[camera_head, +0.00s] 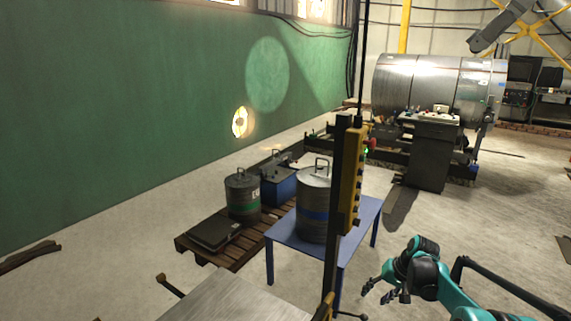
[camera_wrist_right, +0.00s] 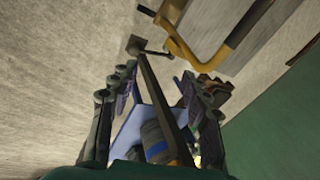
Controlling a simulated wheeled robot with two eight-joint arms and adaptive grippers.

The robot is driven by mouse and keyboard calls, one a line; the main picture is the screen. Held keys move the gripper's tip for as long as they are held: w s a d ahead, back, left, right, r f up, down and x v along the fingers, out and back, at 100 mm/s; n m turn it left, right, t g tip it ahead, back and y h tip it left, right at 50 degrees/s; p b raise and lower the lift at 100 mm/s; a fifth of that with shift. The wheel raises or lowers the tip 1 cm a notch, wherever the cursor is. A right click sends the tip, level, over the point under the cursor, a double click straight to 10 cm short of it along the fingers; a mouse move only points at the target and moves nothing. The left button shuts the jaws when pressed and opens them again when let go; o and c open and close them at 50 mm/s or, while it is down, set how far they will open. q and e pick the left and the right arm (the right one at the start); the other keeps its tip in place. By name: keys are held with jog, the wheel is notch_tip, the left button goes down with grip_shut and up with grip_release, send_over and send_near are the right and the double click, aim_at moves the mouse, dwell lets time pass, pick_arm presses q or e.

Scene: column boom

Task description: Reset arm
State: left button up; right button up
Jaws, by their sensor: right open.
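My right arm comes in from the lower right of the head view. Its teal and black gripper (camera_head: 388,291) is open and empty, in the air to the right of the blue table (camera_head: 296,240). In the right wrist view its two dark fingers (camera_wrist_right: 160,115) stand apart with nothing held between them. Beyond them, the blue table and a metal canister show. My left gripper is in neither view.
A metal canister (camera_head: 313,205) with a blue band stands on the blue table. A dark post with a yellow control box (camera_head: 350,180) rises in front of it. Floor to the right is clear.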

jog(key=s+a+r+n+t+h, duration=0.1)
jog(key=s+a+r, duration=0.35)
jog(key=s, duration=0.25)
jog(key=s+a+r+n+t+h, duration=0.1)
jog(key=s+a+r, duration=0.35)
jog(key=s, duration=0.25)
jog(key=s+a+n+t, duration=0.1)
jog(key=s, duration=0.7)
jog(key=s+a+f+t+h, duration=0.1)
jog(key=s+a, duration=0.1)
jog(key=s, duration=0.5)
jog(key=shift+s+f+n, duration=0.25)
jog(key=shift+s+n, duration=0.1)
jog(key=shift+n, duration=0.05)
